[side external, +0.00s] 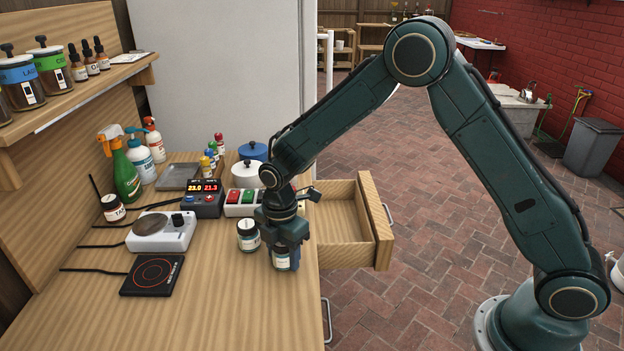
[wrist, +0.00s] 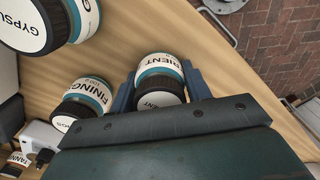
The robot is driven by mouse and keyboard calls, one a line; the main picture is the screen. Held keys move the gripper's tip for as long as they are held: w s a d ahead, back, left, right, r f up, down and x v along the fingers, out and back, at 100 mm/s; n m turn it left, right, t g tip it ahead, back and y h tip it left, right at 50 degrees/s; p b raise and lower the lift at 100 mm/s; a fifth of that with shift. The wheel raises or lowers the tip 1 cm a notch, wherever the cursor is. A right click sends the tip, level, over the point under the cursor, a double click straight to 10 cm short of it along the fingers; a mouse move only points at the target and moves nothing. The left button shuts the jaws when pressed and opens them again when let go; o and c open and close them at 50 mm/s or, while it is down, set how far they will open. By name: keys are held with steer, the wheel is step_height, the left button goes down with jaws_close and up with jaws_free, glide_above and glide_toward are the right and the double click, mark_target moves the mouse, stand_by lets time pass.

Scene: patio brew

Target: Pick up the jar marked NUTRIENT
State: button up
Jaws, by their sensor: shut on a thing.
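The jar marked NUTRIENT (wrist: 159,68) has a white label ending in "RIENT", a teal band and a dark lid. In the wrist view it sits between the two fingers of my gripper (wrist: 160,88), which is shut on it. In the side view my gripper (side external: 284,250) points down, with the lower part of this jar (side external: 282,263) showing between its fingers near the table's right edge. I cannot tell whether the jar touches the table. The start of its label word is hidden.
A jar reading "FINING" (wrist: 88,94) stands close left of my gripper; a GYPSUM jar (wrist: 62,22) is at upper left. One similar jar (side external: 248,236) shows beside my gripper. An open drawer (side external: 345,222) is at right, a hot plate (side external: 152,274) at left. The front tabletop is clear.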

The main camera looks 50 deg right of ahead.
step_height(320, 180, up, 20)
stand_by(0.6)
steer(key=shift+f, duration=0.1)
stand_by(0.4)
